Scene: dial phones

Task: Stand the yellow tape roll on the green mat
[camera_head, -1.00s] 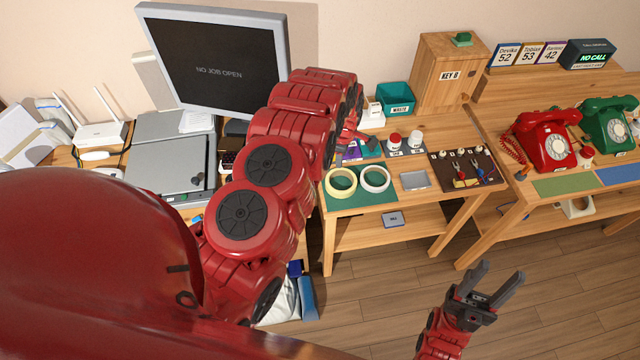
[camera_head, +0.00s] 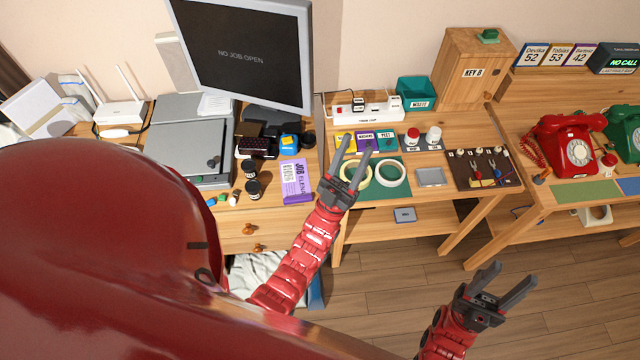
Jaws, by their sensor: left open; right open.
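The pale yellow tape roll (camera_head: 365,183) lies flat on the dark green mat (camera_head: 382,193), beside a white tape roll (camera_head: 404,175). My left gripper (camera_head: 356,146) is open and empty. In the picture its fingers overlap the left part of the yellow roll; I cannot tell how high above it they are. My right gripper (camera_head: 516,273) is open and empty, over the floor in front of the tables. A lighter green mat (camera_head: 586,191) lies on the right table.
A grey tray (camera_head: 431,177) and a dark tool board (camera_head: 481,170) stand right of the rolls. Red and white jars (camera_head: 433,136), coloured cards (camera_head: 385,140) and a power strip (camera_head: 368,113) are behind. A red phone (camera_head: 566,146) stands further right.

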